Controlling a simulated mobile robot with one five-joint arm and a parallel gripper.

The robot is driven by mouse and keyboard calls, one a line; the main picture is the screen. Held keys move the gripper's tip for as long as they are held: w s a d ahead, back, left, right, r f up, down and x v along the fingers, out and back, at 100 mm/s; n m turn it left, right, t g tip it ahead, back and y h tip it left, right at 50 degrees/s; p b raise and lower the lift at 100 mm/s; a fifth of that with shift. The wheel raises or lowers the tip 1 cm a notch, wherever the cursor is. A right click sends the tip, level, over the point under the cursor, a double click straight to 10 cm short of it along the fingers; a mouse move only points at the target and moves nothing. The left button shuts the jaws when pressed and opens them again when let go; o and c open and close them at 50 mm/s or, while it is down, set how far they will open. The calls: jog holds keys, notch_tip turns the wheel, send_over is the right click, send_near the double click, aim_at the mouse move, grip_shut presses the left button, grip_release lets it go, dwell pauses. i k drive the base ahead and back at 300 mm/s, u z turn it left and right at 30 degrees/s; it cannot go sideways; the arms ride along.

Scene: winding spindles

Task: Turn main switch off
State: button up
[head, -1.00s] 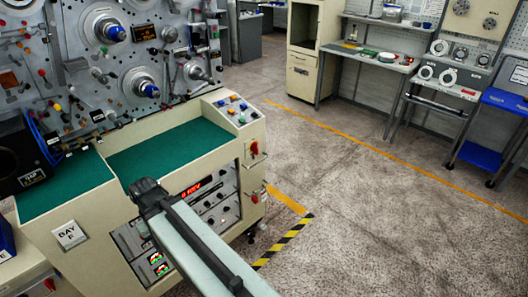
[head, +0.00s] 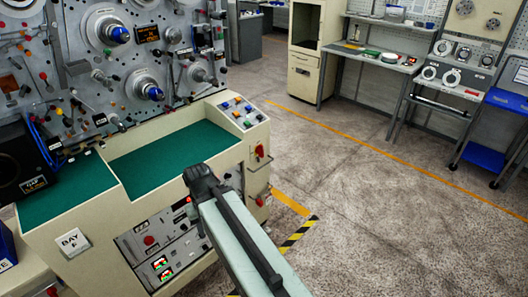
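A red rotary switch (head: 259,152) sits on a yellow plate on the right end face of the cream winding machine; it looks like the main switch. Its handle looks roughly upright, but it is too small to read its position. A smaller red part (head: 259,201) is lower on the same face. My gripper (head: 200,178) is the dark end of my arm, in front of the machine's front panel, left of and below the red switch in the picture. It looks apart from the switch. Its fingers cannot be made out, and my arm hides part of the front panel.
The machine's green worktop (head: 165,152) and sloped button panel (head: 240,112) lie behind my gripper. A black-and-yellow floor stripe (head: 300,232) runs near the machine's right end. The floor (head: 390,200) to the right is open. Benches (head: 372,62) stand at the back.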

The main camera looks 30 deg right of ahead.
aim_at(260, 150)
jog(key=i, duration=0.95)
